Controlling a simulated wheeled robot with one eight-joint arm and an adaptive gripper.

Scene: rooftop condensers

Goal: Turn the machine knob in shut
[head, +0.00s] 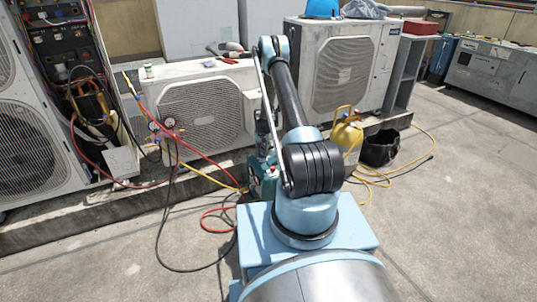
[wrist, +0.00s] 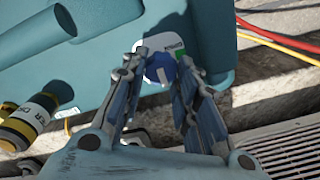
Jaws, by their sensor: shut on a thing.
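The machine is a teal unit (wrist: 100,50) that fills the upper part of the wrist view. In the head view the teal machine (head: 263,180) stands on the ground behind my arm and is partly hidden by it. Its round blue knob (wrist: 159,68) has a pale mark on its face and sits on a white label plate with a green patch at its right. My gripper (wrist: 163,64) has one finger on each side of the knob and is shut on it. The arm hides most of the gripper in the head view.
A dark cylinder with a yellow band (wrist: 30,122) is left of the gripper. Red and yellow hoses (wrist: 280,38) run at the right. White condensers (head: 205,105) stand behind, with a yellow cylinder (head: 346,138) and black bucket (head: 380,148) to the right. Front floor is mostly clear.

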